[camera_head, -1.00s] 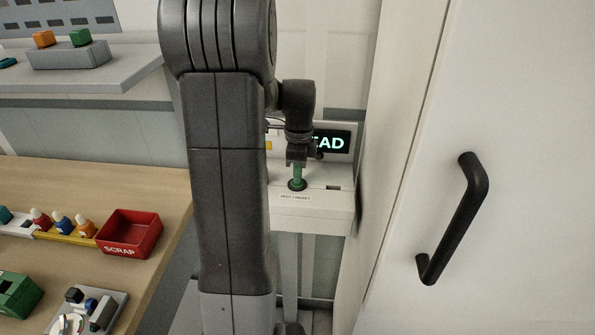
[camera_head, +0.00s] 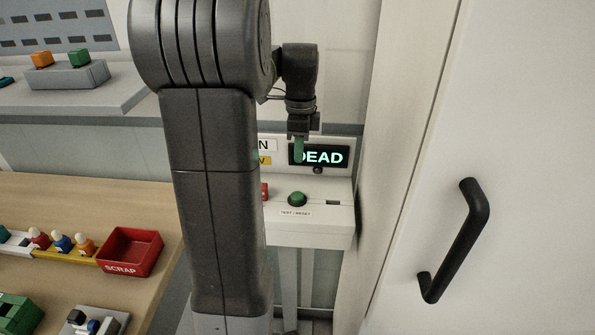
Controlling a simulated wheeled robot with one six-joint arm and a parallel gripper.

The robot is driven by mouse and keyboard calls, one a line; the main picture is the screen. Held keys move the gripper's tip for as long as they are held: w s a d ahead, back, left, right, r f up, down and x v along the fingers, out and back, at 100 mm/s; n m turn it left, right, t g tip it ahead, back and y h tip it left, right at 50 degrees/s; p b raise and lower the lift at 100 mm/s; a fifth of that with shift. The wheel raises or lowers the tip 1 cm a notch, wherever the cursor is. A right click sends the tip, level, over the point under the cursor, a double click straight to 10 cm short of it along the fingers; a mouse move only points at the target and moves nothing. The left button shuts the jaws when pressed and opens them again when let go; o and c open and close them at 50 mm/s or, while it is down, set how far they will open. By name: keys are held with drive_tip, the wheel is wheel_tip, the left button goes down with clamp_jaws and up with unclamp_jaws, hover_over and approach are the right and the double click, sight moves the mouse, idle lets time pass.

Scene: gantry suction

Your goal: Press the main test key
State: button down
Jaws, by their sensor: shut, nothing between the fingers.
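A white test panel stands behind my arm, with a green round key (camera_head: 297,199) in a dark ring on its top. A label reading TEST / RESET sits in front of the key. The panel's dark display (camera_head: 325,156) shows DEAD in pale green letters. My gripper (camera_head: 299,158) points down with green fingertips, shut and empty. It is above the key and apart from it, overlapping the display's left end in the picture. A red part (camera_head: 264,191) of the panel and a sign ending in N are partly hidden by my arm.
A white cabinet door with a black handle (camera_head: 455,240) stands close on the right. A wooden bench on the left holds a red SCRAP bin (camera_head: 132,252) and several small coloured parts.

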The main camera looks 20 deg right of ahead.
wheel_tip(320, 180, up, 2)
drive_tip(key=shift+w+r, duration=0.1)
drive_tip(key=shift+r, duration=0.1)
idle(1.3)
